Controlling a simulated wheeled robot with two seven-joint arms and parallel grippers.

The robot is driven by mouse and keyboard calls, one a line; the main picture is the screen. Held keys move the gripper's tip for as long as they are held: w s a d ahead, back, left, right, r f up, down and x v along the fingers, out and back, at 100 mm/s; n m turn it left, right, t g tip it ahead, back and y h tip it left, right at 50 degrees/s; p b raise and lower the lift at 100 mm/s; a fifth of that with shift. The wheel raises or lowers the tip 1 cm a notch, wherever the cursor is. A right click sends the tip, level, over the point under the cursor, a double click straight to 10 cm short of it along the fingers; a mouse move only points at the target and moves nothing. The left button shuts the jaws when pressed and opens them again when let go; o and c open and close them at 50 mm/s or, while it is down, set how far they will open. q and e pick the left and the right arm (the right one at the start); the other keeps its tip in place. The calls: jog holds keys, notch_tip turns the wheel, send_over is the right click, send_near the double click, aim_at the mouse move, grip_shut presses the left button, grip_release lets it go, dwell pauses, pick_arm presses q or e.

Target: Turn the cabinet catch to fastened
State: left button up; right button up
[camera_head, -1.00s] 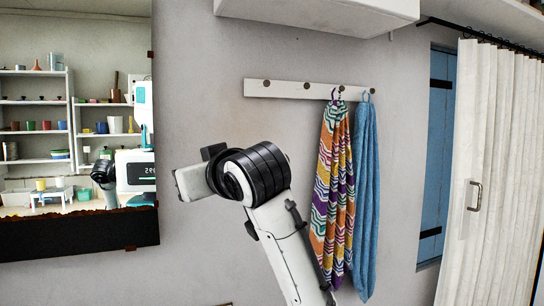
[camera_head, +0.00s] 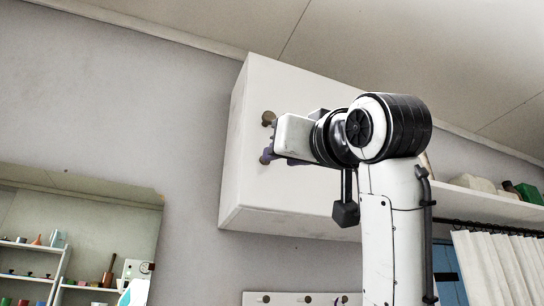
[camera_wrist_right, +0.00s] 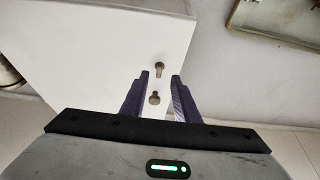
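The white wall cabinet (camera_head: 250,190) hangs high on the wall in the head view. In the right wrist view the purple fingers of my right gripper (camera_wrist_right: 160,75) are apart. Two brown fittings, a farther one (camera_wrist_right: 159,67) and a nearer one (camera_wrist_right: 154,98), show in the gap, with no visible grip. My left gripper is out of view.
A rail with pegs (camera_head: 300,298) is below the cabinet. A mirror (camera_head: 90,210) hangs at the lower left. A shelf with items (camera_head: 500,200) and a pale curtain (camera_head: 495,265) are at the right. The wall left of the cabinet is clear.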

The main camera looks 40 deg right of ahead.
jog(key=p+x, duration=0.2)
jog(key=x, duration=0.4)
jog(key=shift+w, duration=0.2)
jog(key=shift+d+r, duration=0.1)
jog(key=shift+c, duration=0.4)
grip_shut()
